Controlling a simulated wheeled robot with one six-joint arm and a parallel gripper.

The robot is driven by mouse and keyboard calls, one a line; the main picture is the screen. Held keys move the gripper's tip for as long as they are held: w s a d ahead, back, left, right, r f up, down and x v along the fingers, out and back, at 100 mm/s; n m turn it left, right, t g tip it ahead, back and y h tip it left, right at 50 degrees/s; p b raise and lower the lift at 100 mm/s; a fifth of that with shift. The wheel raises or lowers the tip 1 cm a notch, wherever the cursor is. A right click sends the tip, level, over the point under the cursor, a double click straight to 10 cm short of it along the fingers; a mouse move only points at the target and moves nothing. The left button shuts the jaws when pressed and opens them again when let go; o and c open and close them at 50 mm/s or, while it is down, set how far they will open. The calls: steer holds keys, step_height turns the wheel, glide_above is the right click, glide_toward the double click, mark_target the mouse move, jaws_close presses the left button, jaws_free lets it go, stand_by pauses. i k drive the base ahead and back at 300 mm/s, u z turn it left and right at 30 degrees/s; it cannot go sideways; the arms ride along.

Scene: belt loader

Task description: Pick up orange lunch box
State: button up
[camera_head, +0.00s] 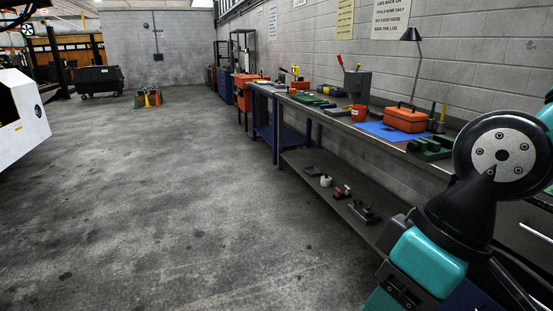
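An orange box with a handle on top (405,118), matching the lunch box, stands closed and upright on the long workbench along the right wall. Parts of my arm fill the lower right of the view, nearer to the camera than the box. My gripper itself does not show. Nothing of my arm touches the box.
The grey concrete floor (170,190) is open on the left.

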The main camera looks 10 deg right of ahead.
mark_target(409, 121)
steer(key=u, duration=0.1)
steer(key=i, duration=2.05)
steer(key=z, duration=0.6)
steer(key=i, duration=1.9)
steer(key=z, duration=0.65)
